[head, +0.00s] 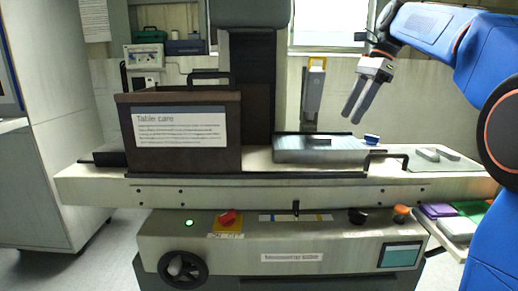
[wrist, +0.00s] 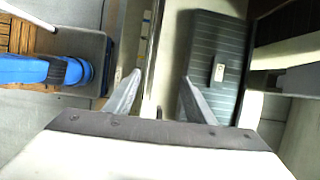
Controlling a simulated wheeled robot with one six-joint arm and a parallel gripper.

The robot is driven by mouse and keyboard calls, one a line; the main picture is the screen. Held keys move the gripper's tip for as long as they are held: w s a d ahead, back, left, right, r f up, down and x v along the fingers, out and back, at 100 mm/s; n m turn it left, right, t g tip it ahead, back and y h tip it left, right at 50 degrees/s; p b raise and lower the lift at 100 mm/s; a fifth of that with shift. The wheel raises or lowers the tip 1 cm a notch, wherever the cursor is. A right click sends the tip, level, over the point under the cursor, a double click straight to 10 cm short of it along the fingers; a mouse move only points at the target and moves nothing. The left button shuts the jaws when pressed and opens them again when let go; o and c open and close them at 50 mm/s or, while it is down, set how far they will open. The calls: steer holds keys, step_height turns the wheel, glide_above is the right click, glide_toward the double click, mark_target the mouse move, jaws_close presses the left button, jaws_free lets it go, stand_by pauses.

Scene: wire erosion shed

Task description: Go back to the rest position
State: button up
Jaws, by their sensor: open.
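My gripper (head: 354,117) hangs at the upper right in the head view, above the machine table (head: 95,186), its two grey fingers pointing down and slightly left. The fingers are apart with nothing between them. In the wrist view my gripper (wrist: 160,77) also shows its fingers spread and empty. Below it is a dark ribbed plate (head: 290,155) with a small grey block (head: 318,141) on top. In the wrist view the plate (wrist: 205,38) and the block (wrist: 218,72) lie right of the fingers, apart from them.
A brown box with a "Table care" sign (head: 180,129) stands at the left of the table. A small blue object (head: 371,139) sits beside the plate. Grey pieces (head: 440,154) lie on a mat at right.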

steer(key=s+d+f+n+t+h, duration=0.1)
steer(key=s+f+n+t+h, duration=0.1)
steer(key=s+f+n, duration=0.7)
steer(key=s+d+f+n+t+h, duration=0.1)
steer(key=s+f+n, duration=0.7)
steer(key=s+f, duration=1.5)
steer(key=shift+s+d+f+n+t+h, duration=0.25)
steer(key=shift+s+f+n+t+h, duration=0.15)
steer(key=shift+f+t+h, duration=0.4)
steer(key=shift+r, duration=0.15)
steer(key=shift+c, duration=0.6)
